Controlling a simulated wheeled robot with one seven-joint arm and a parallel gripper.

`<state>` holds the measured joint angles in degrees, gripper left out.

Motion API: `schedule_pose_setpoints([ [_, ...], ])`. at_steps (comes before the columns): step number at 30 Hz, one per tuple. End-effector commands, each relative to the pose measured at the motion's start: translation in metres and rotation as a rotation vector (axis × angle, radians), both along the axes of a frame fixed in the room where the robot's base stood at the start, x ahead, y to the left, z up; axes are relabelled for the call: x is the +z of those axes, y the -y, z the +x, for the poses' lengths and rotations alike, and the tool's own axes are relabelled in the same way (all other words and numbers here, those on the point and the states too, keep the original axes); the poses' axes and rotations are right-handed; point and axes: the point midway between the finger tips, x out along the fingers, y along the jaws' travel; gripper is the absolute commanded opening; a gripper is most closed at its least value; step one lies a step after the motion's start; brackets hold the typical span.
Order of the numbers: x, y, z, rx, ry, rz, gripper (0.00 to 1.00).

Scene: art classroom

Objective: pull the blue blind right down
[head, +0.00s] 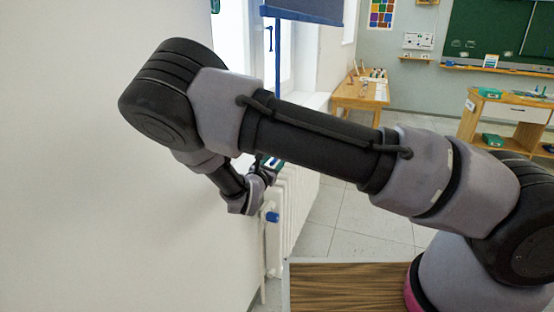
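The blue blind (305,10) shows at the top of the head view, in front of the window; its lower edge hangs high and its upper part is out of frame. A blue strip (278,60) hangs straight down from the blind's lower edge, and its lower end is hidden behind my arm. My gripper (268,170) is below my arm, near the top of the radiator and well below the blind. It is small and partly hidden, so I cannot tell whether it is open or shut.
A white radiator (292,205) with a blue valve knob (272,217) stands under the window. A white wall (70,160) fills the left. A wooden table (360,98) stands beyond, with a desk (510,115) at the right. The tiled floor between is clear.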

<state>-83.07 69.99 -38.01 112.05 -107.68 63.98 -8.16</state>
Motion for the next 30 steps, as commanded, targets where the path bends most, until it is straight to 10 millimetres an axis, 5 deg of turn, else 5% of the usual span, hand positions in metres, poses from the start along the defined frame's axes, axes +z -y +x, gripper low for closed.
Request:
schedule_pose_setpoints([
  [13,0.000,-0.028,-0.078,0.000,-0.001,0.001,0.50],
  [26,0.000,-0.031,-0.090,-0.002,0.000,0.000,0.50],
  [30,0.005,-0.027,-0.089,-0.035,0.003,0.041,0.00],
])
